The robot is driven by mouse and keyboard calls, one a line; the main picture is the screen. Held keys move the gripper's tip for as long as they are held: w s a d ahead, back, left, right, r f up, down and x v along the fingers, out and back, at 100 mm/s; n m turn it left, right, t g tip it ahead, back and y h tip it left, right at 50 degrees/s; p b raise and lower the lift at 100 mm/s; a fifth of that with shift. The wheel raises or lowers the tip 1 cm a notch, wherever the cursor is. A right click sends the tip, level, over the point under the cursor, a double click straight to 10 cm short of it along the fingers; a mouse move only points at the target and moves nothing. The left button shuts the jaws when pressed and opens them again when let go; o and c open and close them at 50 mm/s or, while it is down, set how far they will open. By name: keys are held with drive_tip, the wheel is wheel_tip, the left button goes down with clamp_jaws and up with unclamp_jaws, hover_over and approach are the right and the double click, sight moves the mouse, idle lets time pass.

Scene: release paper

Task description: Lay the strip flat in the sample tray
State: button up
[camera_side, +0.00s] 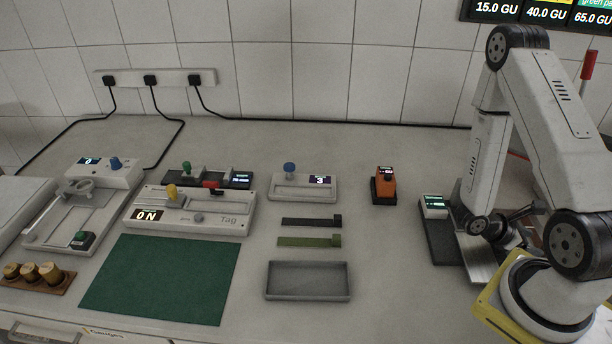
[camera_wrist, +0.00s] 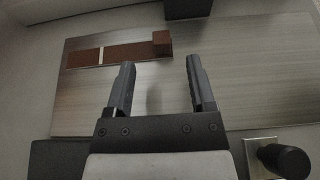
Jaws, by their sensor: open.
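The grey sample tray (camera_side: 308,294) is shallow and looks empty on the bench in the side view. A brown strip (camera_wrist: 85,56) with a thin white line across it and a block at its right end lies on a brushed metal plate (camera_wrist: 235,70) in the wrist view. My gripper (camera_wrist: 160,64) is open, with nothing between its fingers. In the picture its fingertips sit just below the strip, near its block end. In the side view my arm is at the far right, and the fingers are largely hidden.
A black strip (camera_side: 308,222) and a green strip (camera_side: 308,241) lie behind the tray. A green mat (camera_side: 160,280) is to its left, with bench instruments behind. An orange device (camera_side: 384,186) stands further back. A black knob (camera_wrist: 288,160) is near my gripper. Bench right of the tray is clear.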

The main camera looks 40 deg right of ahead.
sight(535, 231)
drive_tip(key=shift+x, duration=2.5)
drive_tip(key=shift+a, duration=0.1)
drive_tip(key=shift+c, duration=0.2)
clamp_jaws()
